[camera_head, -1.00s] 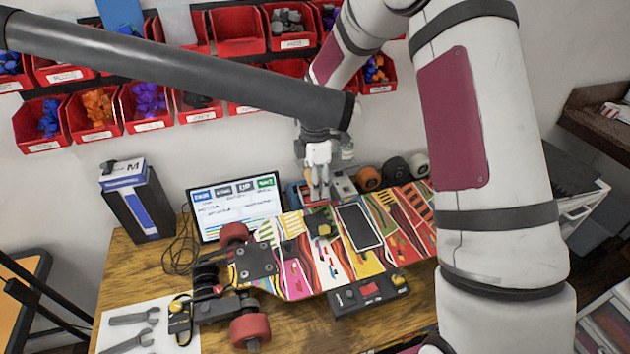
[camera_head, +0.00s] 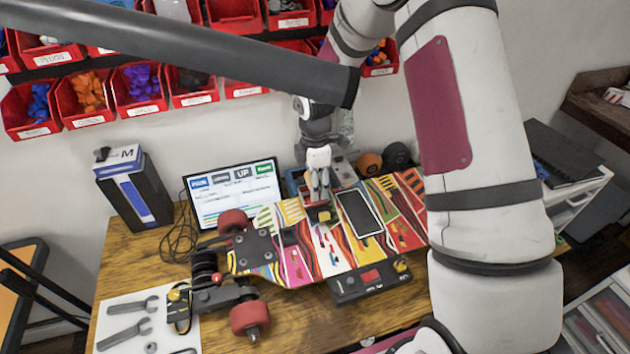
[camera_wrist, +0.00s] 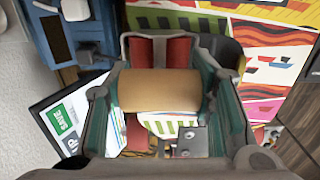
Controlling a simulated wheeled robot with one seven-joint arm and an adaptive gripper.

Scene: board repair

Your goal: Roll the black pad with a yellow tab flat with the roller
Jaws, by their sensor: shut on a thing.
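The roller (camera_wrist: 160,90) is between my gripper's fingers; its tan handle spans them in the wrist view, with red parts just beyond. In the head view my gripper (camera_head: 319,193) points down over the black pad (camera_head: 322,221), shut on the roller, whose red part (camera_head: 312,212) shows under the fingertips. The pad lies on the colourful skateboard deck (camera_head: 290,255), and its yellow tab (camera_head: 324,215) shows. The gripper and roller hide much of the pad. A dark curved edge (camera_wrist: 226,50) beside the roller may be the pad. I cannot tell whether the roller touches it.
A phone-like black slab (camera_head: 360,213) lies on the deck to the right. A black box with a red display (camera_head: 370,282) sits in front. A tablet screen (camera_head: 236,195) stands behind at the left, and a blue holder (camera_head: 292,183) is behind the deck. Red wheels (camera_head: 250,317) stick out left.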

